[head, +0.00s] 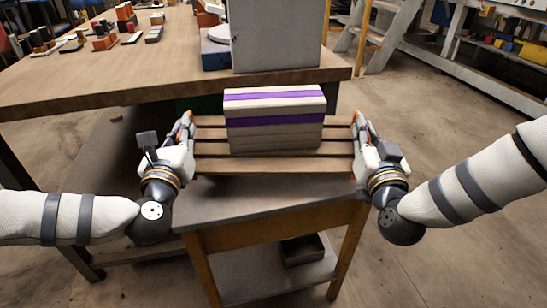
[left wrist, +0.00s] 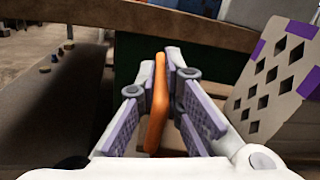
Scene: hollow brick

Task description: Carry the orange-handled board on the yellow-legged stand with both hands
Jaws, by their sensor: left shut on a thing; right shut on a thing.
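The slatted wooden board (head: 205,149) is in the middle of the head view, over the grey-topped stand with yellow legs (head: 265,204). I cannot tell whether it touches the stand's top. A hollow brick (head: 275,135) with purple bands sits on the board; its holed end (left wrist: 272,85) shows in the left wrist view. My left gripper (head: 188,130) is shut on the orange handle at the board's left end; the handle (left wrist: 158,100) stands between the fingers in the left wrist view. My right gripper (head: 358,128) is shut at the board's right end, its handle mostly hidden.
A large wooden table (head: 110,75) lies just behind the board, its front edge close. A grey block-shaped cabinet (head: 277,35) and small parts stand on it. A dark box (head: 302,249) is on the stand's lower shelf. Floor is open at right.

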